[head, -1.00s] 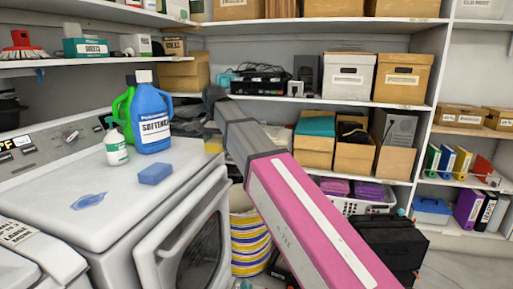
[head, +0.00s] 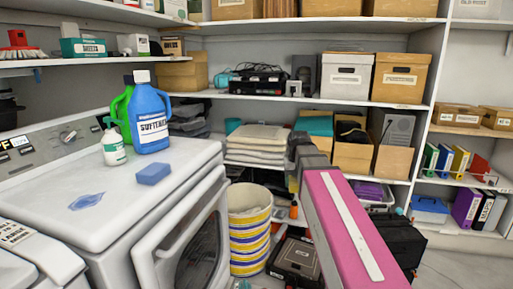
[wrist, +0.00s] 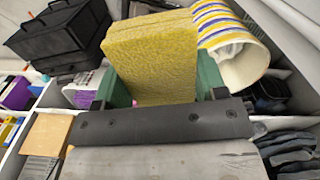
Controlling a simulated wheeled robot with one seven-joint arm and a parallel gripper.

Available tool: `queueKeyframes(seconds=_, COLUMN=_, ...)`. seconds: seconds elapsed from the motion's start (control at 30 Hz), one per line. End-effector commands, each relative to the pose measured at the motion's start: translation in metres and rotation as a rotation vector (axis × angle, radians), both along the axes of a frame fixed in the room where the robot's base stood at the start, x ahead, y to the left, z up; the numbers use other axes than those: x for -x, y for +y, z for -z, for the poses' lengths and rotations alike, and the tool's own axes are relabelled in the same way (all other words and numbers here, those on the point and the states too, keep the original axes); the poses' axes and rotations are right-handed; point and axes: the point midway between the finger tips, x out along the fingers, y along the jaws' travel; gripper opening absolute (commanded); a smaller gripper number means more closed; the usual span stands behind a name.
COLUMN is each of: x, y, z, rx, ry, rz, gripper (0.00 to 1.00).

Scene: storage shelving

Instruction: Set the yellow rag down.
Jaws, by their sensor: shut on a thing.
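The yellow rag (wrist: 152,55) shows in the wrist view as a flat, textured slab. My gripper (wrist: 163,88) is shut on it, with one green finger at each side. The rag sticks out past the fingers and hides part of what lies beyond. In the wrist view it overlaps the edge of the striped bin (wrist: 232,45); I cannot tell whether they touch. In the head view I cannot make out the rag or the fingers, which are hidden behind my arm.
The striped bin (head: 250,228) stands on the floor beside the washer (head: 110,190). Folded cloths (head: 258,145) are stacked on the shelf behind. A black case (head: 296,258) lies on the floor. A blue sponge (head: 153,173) and softener bottle (head: 150,118) are on the washer.

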Motion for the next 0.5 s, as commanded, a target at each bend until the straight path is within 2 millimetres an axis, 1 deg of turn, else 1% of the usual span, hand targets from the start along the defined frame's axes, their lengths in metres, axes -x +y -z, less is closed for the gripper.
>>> queueKeyframes(seconds=0.03, x=0.006, y=-0.01, z=0.005, rx=0.0, ry=0.001, rz=-0.003, gripper=0.42)
queueKeyframes(seconds=0.1, x=0.009, y=-0.02, z=0.01, rx=0.0, ry=0.0, rz=-0.011, gripper=0.42)
queueKeyframes(seconds=0.2, x=0.011, y=-0.029, z=0.014, rx=0.0, ry=-0.001, rz=-0.019, gripper=0.42)
queueKeyframes(seconds=0.3, x=0.012, y=-0.032, z=0.016, rx=0.0, ry=-0.001, rz=-0.023, gripper=0.42)
queueKeyframes(seconds=0.5, x=0.012, y=-0.033, z=0.016, rx=0.0, ry=-0.001, rz=-0.024, gripper=0.42)
